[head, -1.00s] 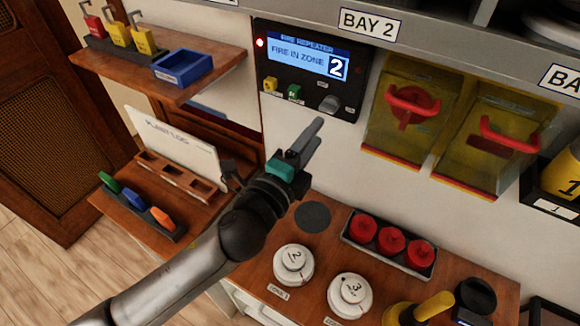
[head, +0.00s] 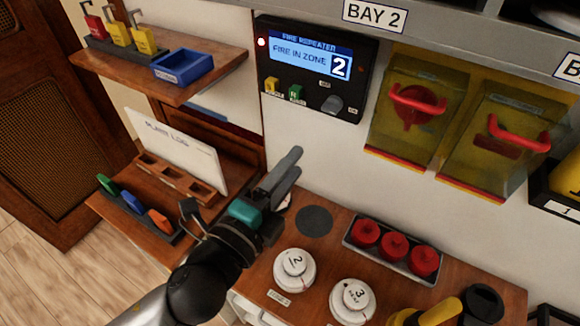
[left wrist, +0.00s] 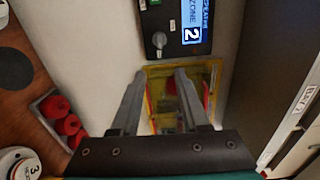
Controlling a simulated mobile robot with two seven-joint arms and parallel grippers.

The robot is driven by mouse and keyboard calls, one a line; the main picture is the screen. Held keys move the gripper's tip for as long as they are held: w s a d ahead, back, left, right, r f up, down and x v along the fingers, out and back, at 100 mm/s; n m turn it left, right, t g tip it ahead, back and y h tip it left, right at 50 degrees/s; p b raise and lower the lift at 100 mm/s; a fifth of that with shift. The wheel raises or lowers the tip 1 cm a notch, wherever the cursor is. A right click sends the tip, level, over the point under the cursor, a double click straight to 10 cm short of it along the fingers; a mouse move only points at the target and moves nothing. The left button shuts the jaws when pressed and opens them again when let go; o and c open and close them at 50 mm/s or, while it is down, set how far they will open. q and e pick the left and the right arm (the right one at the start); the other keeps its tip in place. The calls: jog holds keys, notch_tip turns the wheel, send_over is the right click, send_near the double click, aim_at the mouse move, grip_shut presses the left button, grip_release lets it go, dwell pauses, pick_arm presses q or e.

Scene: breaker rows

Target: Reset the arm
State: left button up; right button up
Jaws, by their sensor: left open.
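My left gripper (head: 283,174) is open and empty. It is in front of the pale wall, below the fire repeater panel (head: 312,68) and above the lower counter, touching nothing that I can see. The panel's screen reads "FIRE IN ZONE 2" and a red light glows at its left. Below the screen are a yellow button (head: 271,84), a green button (head: 296,92) and a grey knob (head: 331,104). In the left wrist view the two fingers (left wrist: 157,95) are apart, with a yellow box between and behind them. The right gripper is not in view.
Two yellow boxes with red handles (head: 419,98) (head: 518,133) hang on the wall right of the panel. White detectors (head: 294,269) (head: 352,300) and a tray of red caps (head: 393,244) stand on the counter. A shelf (head: 222,78) juts out at left, holding padlocks and a blue tray (head: 182,67).

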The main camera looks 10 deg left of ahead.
pick_arm(q)
jog(key=s+a+f+n+g+y, duration=0.1)
jog(key=a+f+n+g+y, duration=0.3)
jog(key=a+f+n+y, duration=0.6)
jog(key=s+a+f+n+g+h, duration=0.1)
jog(key=s+f+n+g+h, duration=0.1)
jog(key=s+f+n+g, duration=0.4)
jog(key=s+f+n+g+h, duration=0.1)
jog(key=s+f+n+g, duration=0.2)
jog(key=s+n, duration=0.35)
jog(key=s+f+m+g+b, duration=0.15)
jog(key=f+b, duration=0.25)
jog(key=f, duration=1.1)
jog(key=s+f+m+b, duration=0.15)
jog(key=f+b, duration=0.35)
jog(key=f, duration=1)
jog(key=s+a+f+b, duration=0.1)
jog(key=s+f+b, duration=0.2)
jog(key=s+f, duration=0.5)
jog(key=s+a+f+g+b, duration=0.1)
jog(key=s+f+b, duration=0.3)
jog(key=s+f, duration=0.4)
notch_tip(320, 180, down, 6)
jog(key=shift+a+r+n, duration=0.15)
jog(key=shift+a+n, duration=0.2)
jog(key=shift+a, duration=0.1)
